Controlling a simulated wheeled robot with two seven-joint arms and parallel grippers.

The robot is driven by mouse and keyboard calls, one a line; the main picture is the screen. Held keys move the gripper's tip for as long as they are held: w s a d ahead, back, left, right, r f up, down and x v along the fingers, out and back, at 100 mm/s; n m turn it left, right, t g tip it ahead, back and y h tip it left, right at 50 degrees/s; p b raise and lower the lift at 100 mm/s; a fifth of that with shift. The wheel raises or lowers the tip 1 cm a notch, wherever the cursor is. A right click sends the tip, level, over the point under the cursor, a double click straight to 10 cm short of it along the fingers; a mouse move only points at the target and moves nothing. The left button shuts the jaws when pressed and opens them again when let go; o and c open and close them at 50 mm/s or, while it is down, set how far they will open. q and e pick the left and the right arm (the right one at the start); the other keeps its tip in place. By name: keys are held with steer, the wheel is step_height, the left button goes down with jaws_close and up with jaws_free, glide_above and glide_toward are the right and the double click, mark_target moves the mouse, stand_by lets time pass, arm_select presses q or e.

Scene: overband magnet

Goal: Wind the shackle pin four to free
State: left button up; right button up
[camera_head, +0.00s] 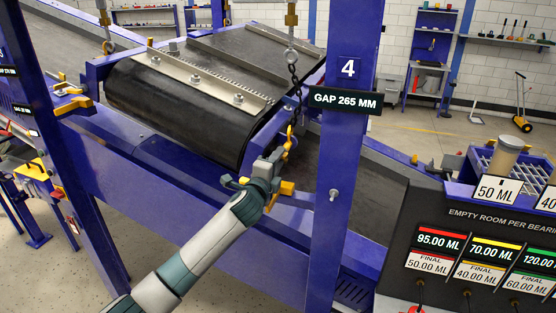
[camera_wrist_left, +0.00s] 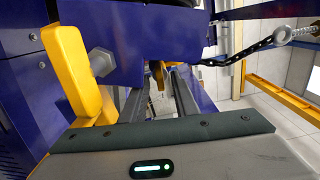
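My left gripper (camera_head: 272,160) is raised beside the blue post marked 4, at the lower end of a hanging dark chain (camera_head: 295,75). A yellow shackle (camera_head: 289,146) hangs on that chain, just above and right of the gripper. In the left wrist view, the two dark fingers (camera_wrist_left: 166,88) stand apart with a gap between them. A small yellow piece (camera_wrist_left: 157,74) shows near their tips; it looks like part of the shackle or its pin, and I cannot tell whether a finger touches it. The pin itself is not clear. My right gripper is out of view.
The blue post with the number 4 plate (camera_head: 348,69) stands close right of the gripper. The black belt magnet (camera_head: 185,105) is behind left. In the wrist view, a yellow bracket (camera_wrist_left: 72,70) with a bolt is close left.

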arm_select(q)
steer(key=shift+c, duration=0.6)
jaws_close()
steer(key=shift+n, duration=0.3)
steer(key=shift+f+n+b, duration=0.1)
steer(key=shift+n+b, duration=0.45)
steer(key=shift+n, duration=0.55)
steer(key=shift+n+b, duration=0.55)
steer(key=shift+n, duration=1.55)
steer(key=shift+o, duration=0.6)
jaws_free()
